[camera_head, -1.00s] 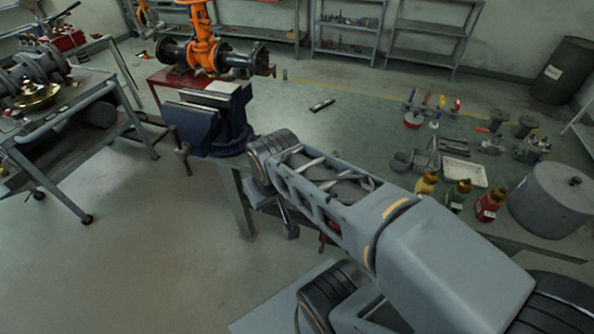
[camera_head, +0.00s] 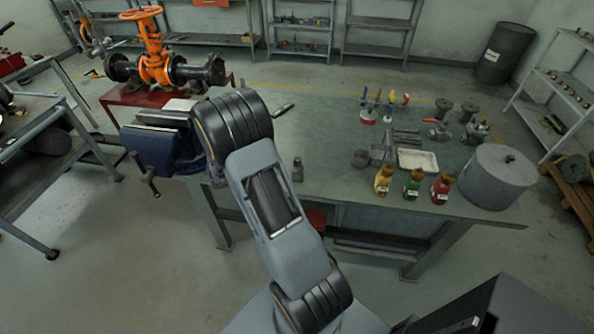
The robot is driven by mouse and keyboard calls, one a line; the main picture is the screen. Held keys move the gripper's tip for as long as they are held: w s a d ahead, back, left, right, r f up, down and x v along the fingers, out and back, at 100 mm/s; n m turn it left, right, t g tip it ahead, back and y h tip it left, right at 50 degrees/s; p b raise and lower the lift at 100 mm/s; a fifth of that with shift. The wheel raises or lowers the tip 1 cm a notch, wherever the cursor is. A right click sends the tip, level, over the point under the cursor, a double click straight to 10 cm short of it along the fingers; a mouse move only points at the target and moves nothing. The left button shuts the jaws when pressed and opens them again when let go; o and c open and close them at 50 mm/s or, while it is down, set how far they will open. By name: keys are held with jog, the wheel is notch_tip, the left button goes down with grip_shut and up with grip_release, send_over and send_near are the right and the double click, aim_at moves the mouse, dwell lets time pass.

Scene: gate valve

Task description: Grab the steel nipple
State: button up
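My gripper is not in view; my grey arm rises from the bottom and its raised dark joint hides what lies behind it. A small grey metal piece (camera_head: 297,169) stands upright on the workbench (camera_head: 330,190), just right of my arm. It may be the steel nipple, but it is too small to be sure. Dark short cylindrical fittings (camera_head: 468,111) stand at the back right of the bench; I cannot tell whether one of them is a nipple.
A blue vise (camera_head: 165,150) sits at the bench's left corner, close to my arm. Yellow, green and red bottles (camera_head: 412,185) and a large grey cylinder (camera_head: 495,178) stand at the right. An orange gate valve (camera_head: 154,62) stands behind. The bench middle is mostly clear.

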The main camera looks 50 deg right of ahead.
aim_at(296, 159)
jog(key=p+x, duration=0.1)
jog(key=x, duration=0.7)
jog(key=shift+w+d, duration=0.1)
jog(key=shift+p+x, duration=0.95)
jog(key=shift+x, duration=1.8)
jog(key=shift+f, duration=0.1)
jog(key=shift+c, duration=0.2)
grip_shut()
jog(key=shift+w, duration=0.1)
